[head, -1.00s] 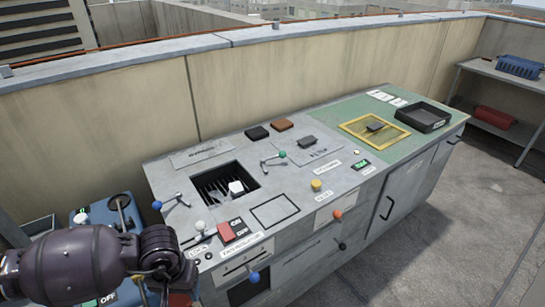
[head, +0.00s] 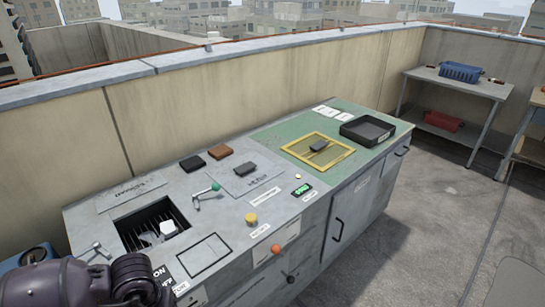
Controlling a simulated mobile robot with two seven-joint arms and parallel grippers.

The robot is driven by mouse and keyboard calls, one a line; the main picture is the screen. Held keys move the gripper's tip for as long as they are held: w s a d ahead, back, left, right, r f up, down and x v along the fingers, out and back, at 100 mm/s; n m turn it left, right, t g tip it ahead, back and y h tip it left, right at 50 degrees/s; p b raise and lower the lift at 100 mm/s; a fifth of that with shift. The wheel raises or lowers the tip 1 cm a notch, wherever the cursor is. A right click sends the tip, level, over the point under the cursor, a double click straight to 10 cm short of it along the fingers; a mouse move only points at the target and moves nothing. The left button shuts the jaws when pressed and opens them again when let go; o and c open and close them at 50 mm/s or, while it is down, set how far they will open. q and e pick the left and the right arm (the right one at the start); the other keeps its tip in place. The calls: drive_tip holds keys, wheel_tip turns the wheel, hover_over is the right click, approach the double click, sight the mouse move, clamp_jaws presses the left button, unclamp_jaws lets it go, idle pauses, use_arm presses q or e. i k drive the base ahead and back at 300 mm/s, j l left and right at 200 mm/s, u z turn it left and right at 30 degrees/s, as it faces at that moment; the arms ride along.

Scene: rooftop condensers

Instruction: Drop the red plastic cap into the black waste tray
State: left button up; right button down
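The black waste tray (head: 367,130) is an open, shallow black tray on the green mat at the far right end of the grey console; it looks empty. I cannot make out a red plastic cap anywhere in the head view. Part of my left arm shows at the lower left corner, over the console's near left end. Its gripper is out of the frame. My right arm and gripper do not show.
The grey console (head: 222,213) has a recessed slotted opening with a white piece (head: 168,228) in it.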

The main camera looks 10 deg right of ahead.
sight(363, 134)
drive_tip(key=i+l+z, duration=0.1)
drive_tip(key=i+l, duration=0.3)
drive_tip(key=l, duration=0.4)
drive_tip(key=i+l+z, duration=0.1)
drive_tip(key=i+l, duration=0.35)
drive_tip(key=l, duration=0.3)
drive_tip(key=i+l, duration=0.5)
drive_tip(key=l, duration=0.25)
drive_tip(key=i+l+z, duration=0.15)
drive_tip(key=i+l, duration=0.3)
drive_tip(key=l, duration=0.3)
drive_tip(key=i+l+z, duration=0.1)
drive_tip(key=i+l, duration=0.45)
drive_tip(key=l, duration=0.1)
